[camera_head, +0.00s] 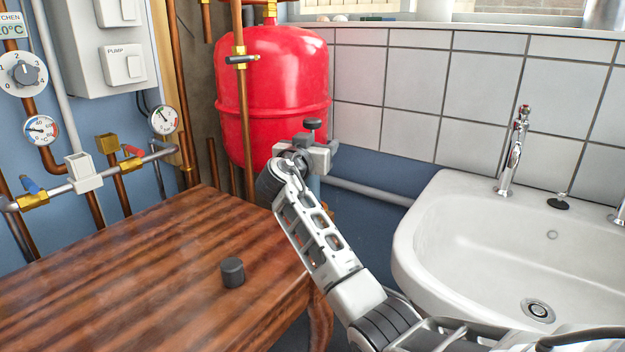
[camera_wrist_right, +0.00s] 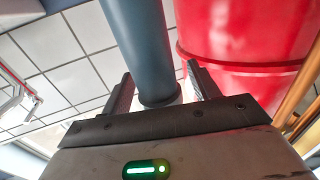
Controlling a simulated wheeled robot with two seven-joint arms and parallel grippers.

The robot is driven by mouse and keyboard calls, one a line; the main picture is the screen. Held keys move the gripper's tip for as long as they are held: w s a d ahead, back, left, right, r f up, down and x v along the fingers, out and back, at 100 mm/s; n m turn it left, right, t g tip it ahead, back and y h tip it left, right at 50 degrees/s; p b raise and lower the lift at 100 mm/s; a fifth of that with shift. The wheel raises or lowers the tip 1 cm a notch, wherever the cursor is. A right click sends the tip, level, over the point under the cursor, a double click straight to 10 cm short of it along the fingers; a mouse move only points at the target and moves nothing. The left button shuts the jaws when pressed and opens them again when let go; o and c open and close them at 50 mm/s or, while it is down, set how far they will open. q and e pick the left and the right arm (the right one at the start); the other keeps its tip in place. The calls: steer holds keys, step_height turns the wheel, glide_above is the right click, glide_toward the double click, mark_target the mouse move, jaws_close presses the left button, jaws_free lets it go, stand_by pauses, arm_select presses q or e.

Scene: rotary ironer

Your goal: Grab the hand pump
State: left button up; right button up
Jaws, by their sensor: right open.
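The hand pump has a blue-grey tube and a dark round knob (camera_head: 312,124) on top. It stands upright in front of the red tank, beyond the table's right corner. My right gripper (camera_head: 312,157) is at the pump's upper part, below the knob, and hides some of it. In the right wrist view the pump's blue-grey tube (camera_wrist_right: 137,38) ends in a dark collar with a pale rod below. It lies between the two open fingers of my right gripper (camera_wrist_right: 160,85), with a gap visible on the right. My left gripper is out of view.
A wooden table (camera_head: 120,270) fills the lower left, with a small dark cylinder (camera_head: 232,272) on it. The red tank (camera_head: 285,90) and copper pipes stand close behind the gripper. A white sink (camera_head: 440,225) is at the right, near my forearm.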

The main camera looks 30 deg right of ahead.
steer(key=c, duration=1.3)
jaws_close()
steer(key=shift+r, duration=0.1)
